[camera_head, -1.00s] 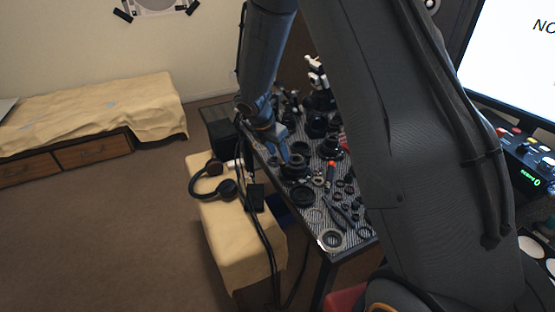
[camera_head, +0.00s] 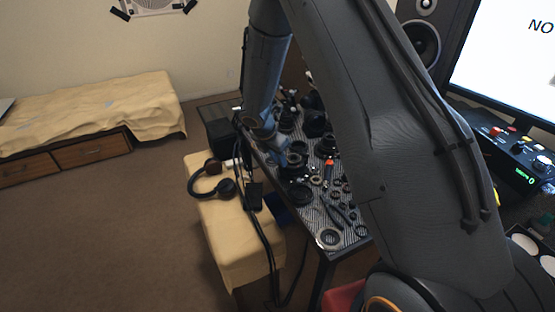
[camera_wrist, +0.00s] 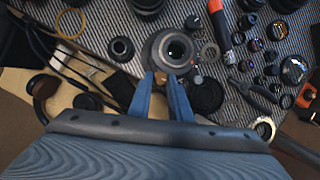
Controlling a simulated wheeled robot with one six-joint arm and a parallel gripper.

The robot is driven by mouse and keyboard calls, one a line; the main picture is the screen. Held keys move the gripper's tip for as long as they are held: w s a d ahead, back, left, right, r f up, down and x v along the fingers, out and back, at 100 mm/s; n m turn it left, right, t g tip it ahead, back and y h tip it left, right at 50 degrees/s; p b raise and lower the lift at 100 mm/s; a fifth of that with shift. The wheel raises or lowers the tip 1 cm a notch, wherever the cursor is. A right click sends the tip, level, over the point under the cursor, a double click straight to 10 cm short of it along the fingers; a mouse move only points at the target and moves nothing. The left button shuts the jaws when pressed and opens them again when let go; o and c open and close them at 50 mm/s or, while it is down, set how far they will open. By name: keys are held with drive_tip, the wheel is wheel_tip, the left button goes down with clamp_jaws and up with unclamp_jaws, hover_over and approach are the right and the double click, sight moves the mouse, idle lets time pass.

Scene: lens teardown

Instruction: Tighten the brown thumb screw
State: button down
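A small brown thumb screw (camera_wrist: 161,77) shows at the near side of a round grey lens part (camera_wrist: 172,50) with a dark centre, in the wrist view. My gripper (camera_wrist: 160,76) has its two blue fingers pointing at that part. The fingertips lie on either side of the screw, and a narrow gap between the fingers shows brown. I cannot tell whether they press on the screw or stand just clear of it. In the head view my gripper (camera_head: 284,152) is over the left edge of the patterned table; the screw is too small to make out there.
Black rings, an orange-handled tool (camera_wrist: 220,26), pliers (camera_wrist: 252,92) and several small lens parts crowd the table (camera_head: 322,215). Headphones (camera_head: 222,188) and cables lie on the beige bench (camera_head: 228,245) to the left. A screen and speaker (camera_head: 421,42) stand at the right.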

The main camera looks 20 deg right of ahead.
drive_tip(key=m+g+b, duration=0.1)
drive_tip(key=m, duration=0.3)
drive_tip(key=shift+w+m+g+h+b, duration=0.2)
drive_tip(key=shift+m+g+h+b, duration=0.1)
drive_tip(key=shift+g+h+b, duration=0.1)
drive_tip(key=c, duration=1.6)
unclamp_jaws()
drive_tip(key=shift+b+v, duration=0.9)
drive_tip(key=shift+v, duration=3.05)
